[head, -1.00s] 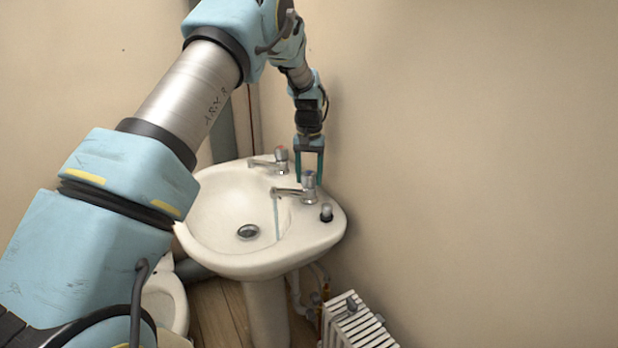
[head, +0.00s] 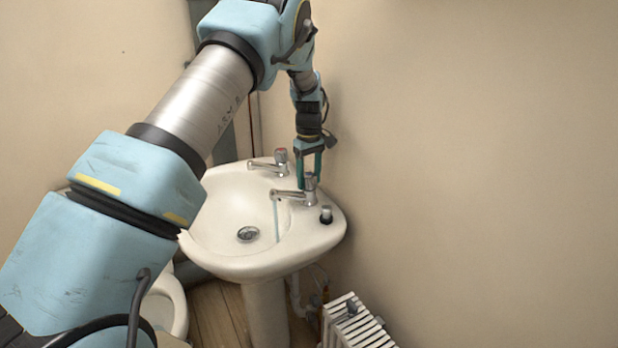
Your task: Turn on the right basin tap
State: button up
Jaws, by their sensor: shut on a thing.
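The white basin (head: 215,205) stands against the wall with two chrome taps on its back ledge. The right basin tap (head: 290,194) is the nearer one, its spout pointing left over the bowl. My gripper (head: 311,181) points down from above and is shut on this tap's handle, partly hiding it. A thin bluish streak (head: 277,222) runs from below the spout into the bowl and looks like running water. The other tap (head: 268,167), with a red mark on top, stands farther back, apart from my gripper.
A small dark-and-light object (head: 326,214) sits on the basin's right corner, close to the right tap. A white radiator (head: 352,325) stands low at the right. A toilet (head: 168,300) is partly hidden behind my arm. The wall is close beside my gripper.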

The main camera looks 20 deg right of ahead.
aim_at(308, 174)
jog(key=shift+n, duration=0.6)
jog(key=o, duration=1.4)
jog(key=shift+r, duration=0.1)
notch_tip(308, 174, up, 11)
jog(key=shift+f+b, duration=0.2)
jog(key=shift+b, duration=1.05)
jog(key=shift+a, duration=0.1)
